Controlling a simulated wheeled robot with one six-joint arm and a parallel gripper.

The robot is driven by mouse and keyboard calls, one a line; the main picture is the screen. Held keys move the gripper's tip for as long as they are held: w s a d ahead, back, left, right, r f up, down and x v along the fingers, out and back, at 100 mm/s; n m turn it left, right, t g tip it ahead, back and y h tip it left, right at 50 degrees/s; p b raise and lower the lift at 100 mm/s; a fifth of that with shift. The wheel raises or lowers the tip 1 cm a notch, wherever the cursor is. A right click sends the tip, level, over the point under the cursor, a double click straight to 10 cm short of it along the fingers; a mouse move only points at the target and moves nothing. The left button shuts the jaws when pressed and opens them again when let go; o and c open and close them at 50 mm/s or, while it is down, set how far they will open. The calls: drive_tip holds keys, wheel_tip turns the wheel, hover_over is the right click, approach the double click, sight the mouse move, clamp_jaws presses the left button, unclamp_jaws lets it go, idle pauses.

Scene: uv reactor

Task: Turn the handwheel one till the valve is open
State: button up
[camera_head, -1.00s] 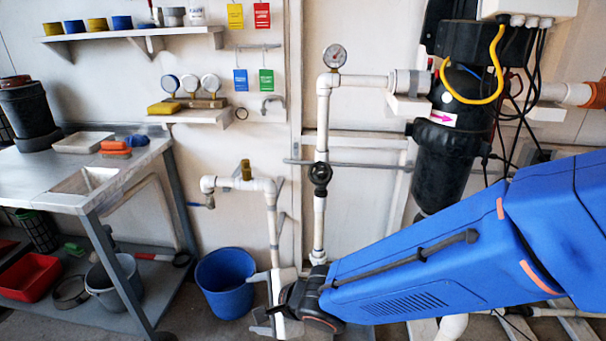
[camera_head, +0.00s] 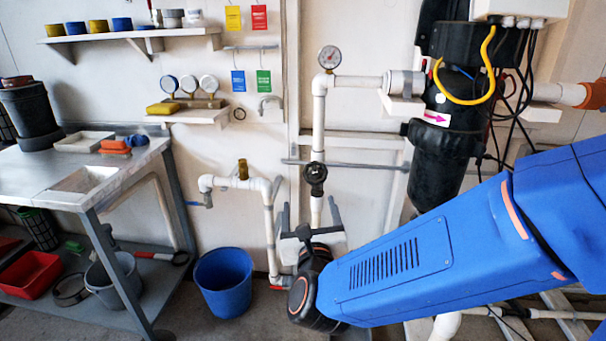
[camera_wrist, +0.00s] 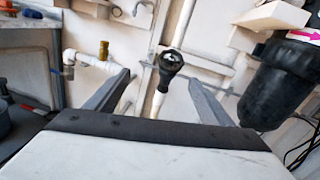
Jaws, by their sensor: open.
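A small black handwheel (camera_head: 316,174) sits on the white vertical pipe below the pressure gauge. My gripper (camera_head: 310,212) is just below it in the head view, with its two fingers pointing up, spread apart and empty. In the wrist view the handwheel (camera_wrist: 171,60) appears between the open fingers (camera_wrist: 160,82) and beyond their tips, apart from them. Which way the valve stands cannot be told. A brass-coloured fitting (camera_head: 243,169) is on the pipe to the left.
A pressure gauge (camera_head: 330,57) tops the pipe. A black reactor cylinder (camera_head: 437,175) with cables stands to the right. A blue bucket (camera_head: 223,283) is on the floor at left, beside a metal workbench (camera_head: 45,192). The wall around the handwheel is mostly clear.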

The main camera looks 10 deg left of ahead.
sight(315, 174)
drive_tip(key=shift+m+h, duration=0.6)
drive_tip(key=shift+h, duration=0.1)
drive_tip(key=w, duration=1.7)
drive_tip(key=shift+w+d+r, duration=0.1)
drive_tip(key=shift+w+d, duration=0.1)
drive_tip(key=c, duration=1)
